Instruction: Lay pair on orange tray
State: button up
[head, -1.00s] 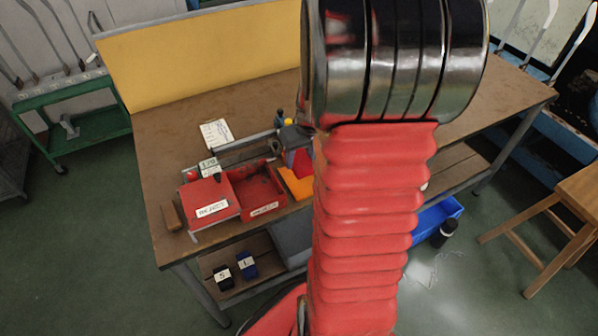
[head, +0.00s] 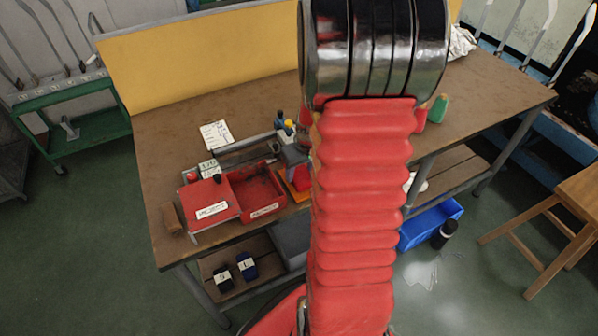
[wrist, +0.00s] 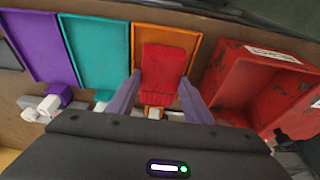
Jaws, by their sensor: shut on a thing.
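The orange tray (wrist: 148,35) lies on the workbench in the wrist view, between a teal tray and a red bin. A folded red sock pair (wrist: 163,72) is over its middle, between the fingers of my gripper (wrist: 160,88), which is shut on it. I cannot tell whether the pair touches the tray. In the head view, the red pair (head: 301,178) shows partly beside my arm, with a strip of the orange tray (head: 288,189) below it. My arm hides the rest of the tray there.
A teal tray (wrist: 102,50) and a purple tray (wrist: 42,45) lie left of the orange one in the wrist view. A red bin (wrist: 250,90) stands close on its right. Small white and purple items (wrist: 50,100) lie near the trays. The red bins also show in the head view (head: 262,192).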

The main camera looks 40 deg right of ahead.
jog(key=shift+f, duration=0.1)
jog(key=o, duration=1)
jog(key=shift+o, duration=0.2)
jog(key=v, duration=1.2)
